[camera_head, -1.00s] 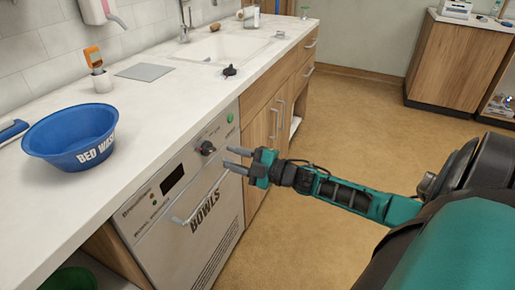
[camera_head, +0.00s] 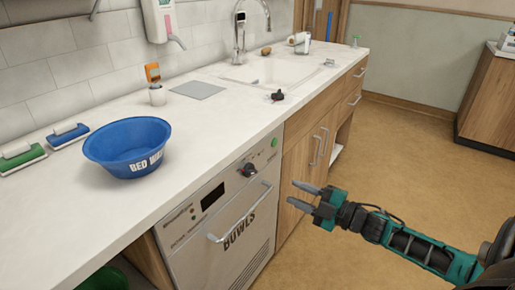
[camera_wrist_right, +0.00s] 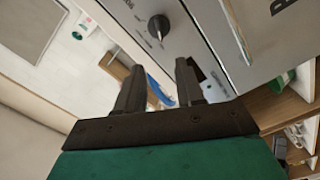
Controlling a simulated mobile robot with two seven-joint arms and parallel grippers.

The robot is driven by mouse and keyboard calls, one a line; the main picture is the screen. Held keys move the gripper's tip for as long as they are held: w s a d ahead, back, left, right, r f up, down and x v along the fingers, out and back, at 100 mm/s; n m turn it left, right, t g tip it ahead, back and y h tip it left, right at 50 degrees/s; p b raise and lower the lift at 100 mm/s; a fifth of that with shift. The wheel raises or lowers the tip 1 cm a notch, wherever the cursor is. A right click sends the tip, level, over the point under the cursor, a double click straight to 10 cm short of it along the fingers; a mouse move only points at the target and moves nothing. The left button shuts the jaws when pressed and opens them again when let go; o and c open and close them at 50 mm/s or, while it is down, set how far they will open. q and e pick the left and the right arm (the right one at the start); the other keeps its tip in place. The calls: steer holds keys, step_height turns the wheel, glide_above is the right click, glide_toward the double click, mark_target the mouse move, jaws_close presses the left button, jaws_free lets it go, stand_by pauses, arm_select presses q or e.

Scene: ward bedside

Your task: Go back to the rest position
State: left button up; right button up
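My right gripper (camera_head: 306,196) is in front of the cabinet doors, to the right of the bowl washer (camera_head: 225,215) and apart from it. Its two fingers are spread with nothing between them. In the right wrist view the gripper (camera_wrist_right: 158,85) also shows two parted, empty fingers, with the washer's dark knob (camera_wrist_right: 158,27) beyond them. The washer's door is shut, with a bar handle (camera_head: 238,217) across it. My left gripper is not in view.
A blue bed wash bowl (camera_head: 125,140) stands on the white counter (camera_head: 215,120). Green and blue brushes (camera_head: 20,156) lie left of it. A sink (camera_head: 262,72) is farther back, with a small dark object (camera_head: 277,95) before it. The brown floor (camera_head: 410,150) to the right is clear.

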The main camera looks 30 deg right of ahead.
arm_select(q)
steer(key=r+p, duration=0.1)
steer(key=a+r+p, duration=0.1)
steer(key=p, duration=0.1)
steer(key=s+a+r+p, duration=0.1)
steer(key=p, duration=0.1)
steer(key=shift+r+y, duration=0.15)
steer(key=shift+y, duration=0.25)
arm_select(e)
steer(key=s+a+f+m+g+h, duration=0.2)
steer(key=s+a+f+m, duration=0.2)
steer(key=a, duration=0.6)
steer(key=s+a+f+m+g+h, duration=0.2)
steer(key=s+a+f+m+g, duration=0.1)
steer(key=s+a+m, duration=0.5)
steer(key=a+f+m, duration=0.1)
steer(key=a+m, duration=0.1)
steer(key=a, duration=0.1)
steer(key=shift+s+g+h, duration=0.15)
steer(key=shift+g+h, duration=0.15)
steer(key=shift+h, duration=0.1)
steer(key=shift+a, duration=0.1)
